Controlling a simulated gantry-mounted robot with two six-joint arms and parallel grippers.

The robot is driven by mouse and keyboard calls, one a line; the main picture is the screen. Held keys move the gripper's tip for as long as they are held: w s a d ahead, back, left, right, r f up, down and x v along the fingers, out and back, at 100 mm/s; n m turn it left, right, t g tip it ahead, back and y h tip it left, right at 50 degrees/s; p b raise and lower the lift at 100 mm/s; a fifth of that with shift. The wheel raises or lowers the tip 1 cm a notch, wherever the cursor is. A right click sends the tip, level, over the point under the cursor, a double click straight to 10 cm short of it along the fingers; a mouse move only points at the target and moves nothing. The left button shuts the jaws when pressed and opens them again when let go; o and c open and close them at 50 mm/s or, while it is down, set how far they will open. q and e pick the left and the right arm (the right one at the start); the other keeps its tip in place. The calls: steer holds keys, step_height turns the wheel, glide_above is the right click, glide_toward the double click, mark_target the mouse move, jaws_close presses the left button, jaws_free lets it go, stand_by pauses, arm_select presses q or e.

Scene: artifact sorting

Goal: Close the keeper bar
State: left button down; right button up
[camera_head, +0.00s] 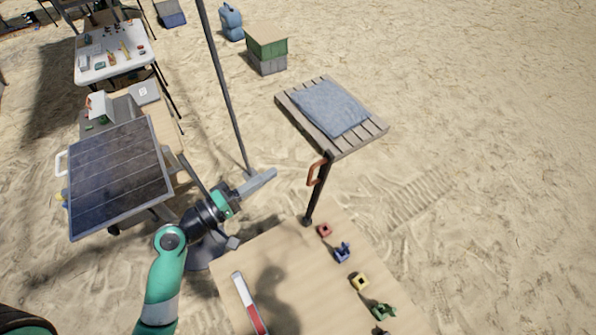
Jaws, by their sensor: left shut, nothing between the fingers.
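A dark bar with an orange-brown handle (318,190) stands raised, slightly tilted, at the far corner of the sandy-coloured table (300,262); it looks like the keeper bar. Its lower end meets the tabletop. My left gripper (272,174) is shut and empty. It points right and upward, to the left of the bar and apart from it in the picture. My right gripper is out of view.
A solar panel (118,178) is left of my arm. A thin pole (225,85) stands behind.

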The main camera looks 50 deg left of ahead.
arm_select(q)
steer(key=w+d+p, duration=0.2)
steer(key=w+d, duration=0.2)
steer(key=w, duration=0.2)
steer(key=shift+f, duration=0.15)
steer(key=shift+w, duration=0.1)
